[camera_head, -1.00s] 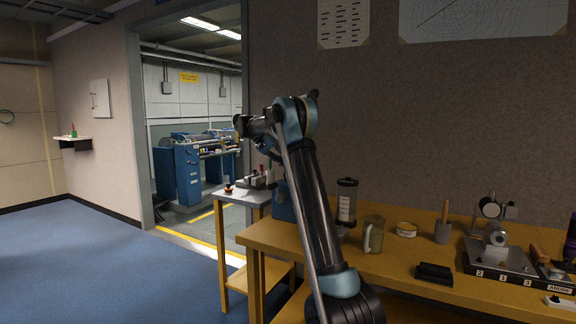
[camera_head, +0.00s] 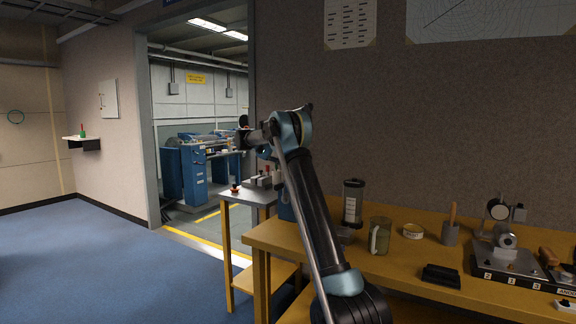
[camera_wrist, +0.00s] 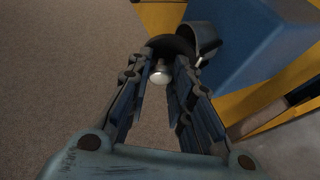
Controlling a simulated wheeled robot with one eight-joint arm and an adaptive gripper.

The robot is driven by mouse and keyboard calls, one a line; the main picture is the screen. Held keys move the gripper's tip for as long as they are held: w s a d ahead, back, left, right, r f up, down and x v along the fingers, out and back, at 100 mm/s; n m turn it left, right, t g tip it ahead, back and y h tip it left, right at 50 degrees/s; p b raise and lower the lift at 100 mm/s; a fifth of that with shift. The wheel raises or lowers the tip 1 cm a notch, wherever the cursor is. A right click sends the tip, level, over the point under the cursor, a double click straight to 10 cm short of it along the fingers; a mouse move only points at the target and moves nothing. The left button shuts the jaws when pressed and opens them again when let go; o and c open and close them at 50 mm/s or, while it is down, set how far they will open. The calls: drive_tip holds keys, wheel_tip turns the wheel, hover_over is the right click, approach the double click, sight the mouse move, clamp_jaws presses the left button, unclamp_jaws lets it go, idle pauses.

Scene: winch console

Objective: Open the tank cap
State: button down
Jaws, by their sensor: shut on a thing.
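In the wrist view, my gripper (camera_wrist: 166,62) is shut on a small silvery knob (camera_wrist: 161,73) between its fingers. A dark round cap (camera_wrist: 172,43) shows just behind the knob, partly hidden by the fingers; it looks tilted. Beside it on the right is a grey cylindrical neck (camera_wrist: 205,38) at the corner of the blue tank (camera_wrist: 248,45). Whether cap and neck touch is unclear. In the head view, part of the blue tank (camera_head: 285,207) shows behind my arm. I cannot make out my fingers there.
A small side table (camera_head: 228,196) with levers stands left of the wooden workbench (camera_head: 395,268). The bench holds a clear canister (camera_head: 352,203), a mug (camera_head: 379,236), a tin (camera_head: 413,231) and a metal fixture (camera_head: 507,250). Open blue floor (camera_head: 110,255) lies at left.

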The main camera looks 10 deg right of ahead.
drive_tip(key=c, duration=1.4)
unclamp_jaws()
drive_tip(key=shift+w+f, duration=0.1)
drive_tip(key=shift+w, duration=0.05)
wheel_tip(320, 180, up, 10)
